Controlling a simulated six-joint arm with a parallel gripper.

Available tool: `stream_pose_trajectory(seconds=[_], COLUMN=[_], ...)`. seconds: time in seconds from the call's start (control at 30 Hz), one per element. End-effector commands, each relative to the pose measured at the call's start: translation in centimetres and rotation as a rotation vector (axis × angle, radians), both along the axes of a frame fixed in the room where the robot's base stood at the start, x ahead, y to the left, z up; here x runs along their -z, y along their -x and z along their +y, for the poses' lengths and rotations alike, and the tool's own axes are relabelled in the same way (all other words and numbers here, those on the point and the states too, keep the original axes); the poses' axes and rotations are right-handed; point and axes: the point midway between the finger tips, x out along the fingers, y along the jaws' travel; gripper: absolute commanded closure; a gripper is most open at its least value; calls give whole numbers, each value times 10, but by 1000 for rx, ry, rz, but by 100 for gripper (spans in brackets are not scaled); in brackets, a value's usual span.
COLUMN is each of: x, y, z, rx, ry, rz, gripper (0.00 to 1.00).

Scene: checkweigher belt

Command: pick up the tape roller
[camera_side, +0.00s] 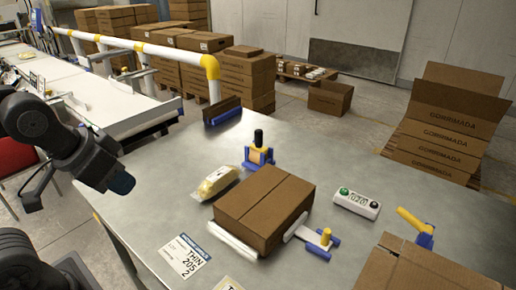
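I cannot tell for sure which item is the tape roller. A blue and yellow tool with a black upright handle (258,151) stands behind the closed carton (263,205). A low blue and yellow piece (321,241) sits at the carton's right front corner, beside a white bar.
A clear-wrapped yellowish pack (216,182) lies left of the closed carton. A display box with buttons (356,203) is right of it. A printed label (185,255) lies in front. The table's left part is clear.

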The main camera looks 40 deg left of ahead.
Motion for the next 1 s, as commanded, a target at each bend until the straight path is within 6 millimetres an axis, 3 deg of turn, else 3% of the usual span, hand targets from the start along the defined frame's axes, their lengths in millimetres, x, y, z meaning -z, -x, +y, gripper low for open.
stream_pose_trajectory(seconds=[0.07, 0.43, 0.73, 0.87, 1.0], x=[0, 0, -4, -18, -39], y=[0, 0, -5, -33, -90], z=[0, 0, 0, 3, 8], rx=[0, 0, -5, -27, -70], ry=[0, 0, 1, 10, 27], rz=[0, 0, -1, -1, -8], gripper=[74, 39, 38, 38, 38])
